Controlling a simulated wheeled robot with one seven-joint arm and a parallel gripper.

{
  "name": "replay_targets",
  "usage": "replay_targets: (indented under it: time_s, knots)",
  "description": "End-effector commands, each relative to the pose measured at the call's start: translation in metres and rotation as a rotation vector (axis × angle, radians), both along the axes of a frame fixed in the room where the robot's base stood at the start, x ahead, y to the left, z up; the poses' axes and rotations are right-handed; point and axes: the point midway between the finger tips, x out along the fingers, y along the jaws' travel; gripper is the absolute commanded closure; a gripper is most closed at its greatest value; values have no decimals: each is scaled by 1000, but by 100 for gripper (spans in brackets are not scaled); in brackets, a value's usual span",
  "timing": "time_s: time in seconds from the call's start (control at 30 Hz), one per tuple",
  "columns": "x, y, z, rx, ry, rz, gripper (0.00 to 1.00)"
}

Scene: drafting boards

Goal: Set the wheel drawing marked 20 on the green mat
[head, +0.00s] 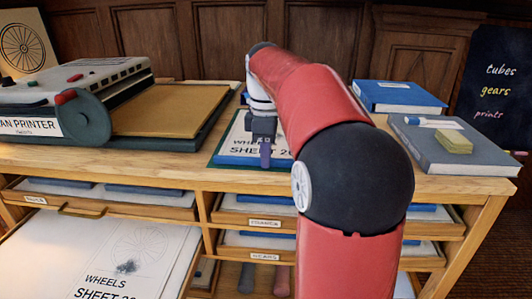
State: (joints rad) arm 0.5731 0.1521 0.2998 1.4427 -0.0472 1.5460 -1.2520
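A white sheet (232,146) on a blue board lies on the dark green mat (217,160) on the cabinet top. Its print reads "SHEET 2" and then a digit that is partly hidden by my gripper (265,163). My gripper points down over this sheet, at or just above its surface. Its fingers are seen edge-on, so I cannot tell their opening or any contact. Another drawing (140,246) with a wheel, marked "WHEELS SHEET 2" and a cut-off digit, lies in the open lower left drawer.
A grey printer (75,80) with a brown bed stands at left. At right are a blue book (398,96) and a grey book (450,150) with yellow notes (453,142). Several labelled drawers (264,223) hold boards below. My arm hides part of the top and drawers.

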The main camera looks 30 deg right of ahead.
Motion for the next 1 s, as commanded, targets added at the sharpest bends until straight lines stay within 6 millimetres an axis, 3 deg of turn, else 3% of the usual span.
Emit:
replay_targets:
  time_s: [0.1, 0.47, 1.0]
  knots:
    - [0, 0, 0, 0, 0, 0, 65]
    - [0, 0, 6, -1, -1, 1, 65]
    - [0, 0, 108, 0, -2, 1, 65]
